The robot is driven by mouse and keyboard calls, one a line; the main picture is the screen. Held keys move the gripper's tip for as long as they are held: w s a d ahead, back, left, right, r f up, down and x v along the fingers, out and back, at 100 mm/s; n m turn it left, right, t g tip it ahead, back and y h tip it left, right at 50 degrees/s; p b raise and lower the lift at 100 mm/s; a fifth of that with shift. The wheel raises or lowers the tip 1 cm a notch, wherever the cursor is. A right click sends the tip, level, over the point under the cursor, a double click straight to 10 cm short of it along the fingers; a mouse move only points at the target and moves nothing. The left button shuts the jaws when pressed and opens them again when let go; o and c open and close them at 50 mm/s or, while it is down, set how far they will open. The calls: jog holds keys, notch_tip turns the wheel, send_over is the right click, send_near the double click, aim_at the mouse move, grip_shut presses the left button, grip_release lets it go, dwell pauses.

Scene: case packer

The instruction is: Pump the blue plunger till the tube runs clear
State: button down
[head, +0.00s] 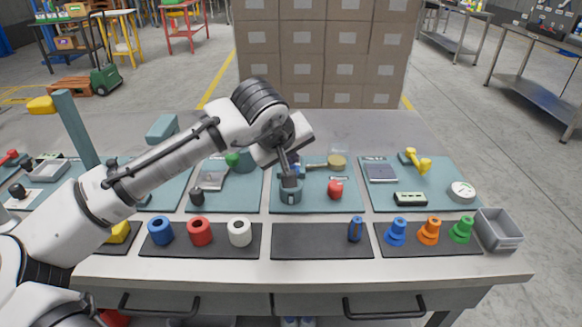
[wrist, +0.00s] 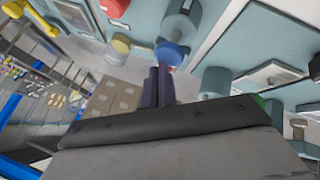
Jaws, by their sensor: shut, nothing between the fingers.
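The blue plunger (wrist: 169,53) shows in the wrist view as a round blue knob by a grey-teal cylinder (wrist: 181,27). In the head view the cylinder (head: 291,197) stands on the middle teal panel, and the knob is mostly hidden by my gripper. My gripper (head: 291,180) is shut and empty, pointing down over the cylinder. In the wrist view my gripper's fingertips (wrist: 160,70) are right at the blue knob; I cannot tell whether they touch it. A thin tube-like piece (head: 317,167) runs from behind the cylinder to a brass-coloured disc (head: 338,161). Its contents are too small to make out.
A red knob (head: 335,188) stands just right of the cylinder. A green knob (head: 233,159) and a black knob (head: 197,196) are to the left. A dark tray (head: 318,243) in front holds a blue cylinder (head: 355,229). A grey bin (head: 497,230) is far right.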

jog(key=shift+f+b, duration=0.8)
jog(key=shift+f, duration=0.45)
dwell(0.8)
jog(key=shift+r, duration=0.1)
jog(key=shift+r+p, duration=1.45)
jog(key=shift+r, duration=0.15)
notch_tip(320, 180, up, 5)
jog(key=p, duration=0.4)
dwell(0.4)
